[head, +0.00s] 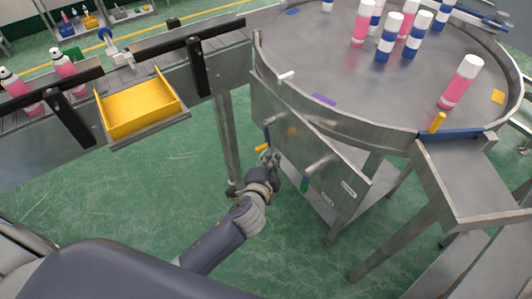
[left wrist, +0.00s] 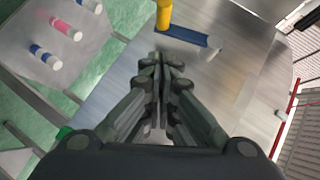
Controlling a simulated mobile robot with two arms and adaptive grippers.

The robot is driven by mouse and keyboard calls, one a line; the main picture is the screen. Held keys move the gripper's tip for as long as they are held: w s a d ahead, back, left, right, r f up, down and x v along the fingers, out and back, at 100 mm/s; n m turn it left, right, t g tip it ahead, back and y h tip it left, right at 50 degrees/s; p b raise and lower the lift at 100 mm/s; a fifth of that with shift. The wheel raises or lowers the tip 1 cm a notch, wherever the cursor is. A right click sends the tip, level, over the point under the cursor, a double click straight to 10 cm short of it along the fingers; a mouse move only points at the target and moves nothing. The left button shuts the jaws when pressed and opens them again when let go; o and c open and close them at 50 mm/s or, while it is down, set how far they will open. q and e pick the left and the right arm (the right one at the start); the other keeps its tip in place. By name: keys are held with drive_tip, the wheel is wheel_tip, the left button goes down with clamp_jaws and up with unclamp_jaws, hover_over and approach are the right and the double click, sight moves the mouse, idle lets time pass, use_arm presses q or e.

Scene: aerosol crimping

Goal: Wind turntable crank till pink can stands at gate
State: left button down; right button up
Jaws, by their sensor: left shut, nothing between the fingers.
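The turntable (head: 330,75) carries a pink can with a white cap (head: 458,88) near its right front rim, close to the yellow-and-blue gate (head: 440,126) but apart from it. The crank is a blue arm (head: 266,137) with a yellow handle (head: 262,147) on the slanted metal panel under the turntable. In the left wrist view its yellow handle (left wrist: 163,14) and blue arm (left wrist: 183,35) lie just beyond the fingertips. My left gripper (head: 268,158) is shut and empty, just below the handle; contact cannot be told. My right gripper is out of view.
Several blue-striped and pink cans (head: 363,22) stand farther back on the turntable. A green-handled lever (head: 304,184) sticks out right of the crank. An outfeed tray (head: 475,185) is at the right. A yellow bin (head: 140,108) hangs by the conveyor at left. Green floor lies open below.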

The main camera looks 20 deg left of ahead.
sight(270, 146)
use_arm(q)
drive_tip(key=w+a+f, duration=0.1)
drive_tip(key=w+a, duration=0.1)
drive_tip(key=w+a+f, duration=0.1)
drive_tip(key=w, duration=0.1)
drive_tip(key=shift+f, duration=0.35)
drive_tip(key=shift+d, duration=0.1)
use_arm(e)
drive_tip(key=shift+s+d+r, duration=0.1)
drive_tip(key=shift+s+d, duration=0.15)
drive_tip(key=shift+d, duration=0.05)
use_arm(q)
drive_tip(key=shift+f, duration=0.1)
